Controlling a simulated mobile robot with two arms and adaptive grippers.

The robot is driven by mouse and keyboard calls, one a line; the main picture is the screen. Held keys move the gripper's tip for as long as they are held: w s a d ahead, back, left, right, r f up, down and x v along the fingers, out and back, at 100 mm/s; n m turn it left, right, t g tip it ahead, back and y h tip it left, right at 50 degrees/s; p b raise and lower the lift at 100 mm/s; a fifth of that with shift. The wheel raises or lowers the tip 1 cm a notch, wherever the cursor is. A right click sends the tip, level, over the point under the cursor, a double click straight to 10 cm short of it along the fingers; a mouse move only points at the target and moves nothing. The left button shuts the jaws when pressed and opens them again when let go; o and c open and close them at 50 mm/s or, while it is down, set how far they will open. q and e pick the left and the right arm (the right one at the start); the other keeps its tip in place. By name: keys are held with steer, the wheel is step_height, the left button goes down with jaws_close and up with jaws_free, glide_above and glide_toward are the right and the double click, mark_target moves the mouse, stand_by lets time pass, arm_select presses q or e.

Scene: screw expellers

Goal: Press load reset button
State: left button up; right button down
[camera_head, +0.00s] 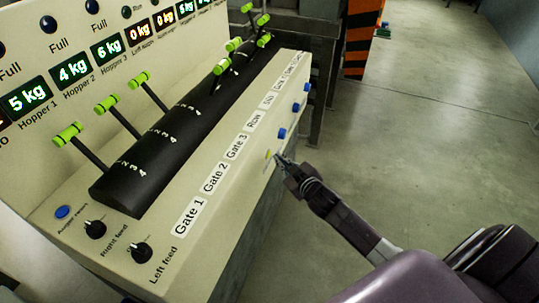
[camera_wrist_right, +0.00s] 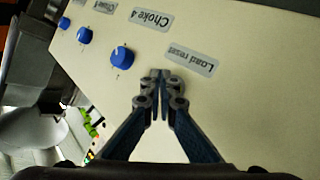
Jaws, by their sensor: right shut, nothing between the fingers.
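A small yellow-green button (camera_head: 268,154) is on the front face of the cream control panel (camera_head: 225,190), in line with the blue knobs. My right gripper (camera_head: 280,159) is shut and empty, with its fingertips at or very close to this button; I cannot tell whether they touch. In the right wrist view, the closed fingertips (camera_wrist_right: 158,76) are beside the "Load reset" label (camera_wrist_right: 192,61). The button does not show there and seems hidden by the fingertips. My left gripper is not in view.
Blue knobs (camera_head: 282,133) sit along the front face beyond the button; one, by "Choke 4", also shows in the wrist view (camera_wrist_right: 121,57). Green-handled levers (camera_head: 107,104) rise from a black housing on top. Black feed knobs (camera_head: 141,252) are at the near end. Open floor (camera_head: 430,110) is to the right.

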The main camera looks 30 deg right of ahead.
stand_by(0.7)
steer(key=shift+w+a, duration=0.3)
steer(key=shift+w+a, duration=0.3)
steer(key=shift+w, duration=0.05)
stand_by(1.0)
steer(key=shift+s+d, duration=0.1)
steer(key=shift+s+d+p, duration=0.45)
steer(key=shift+s+p, duration=0.05)
steer(key=shift+s, duration=0.05)
steer(key=shift+s+d+p, duration=0.85)
steer(key=shift+s+d, duration=0.8)
steer(key=shift+s, duration=0.25)
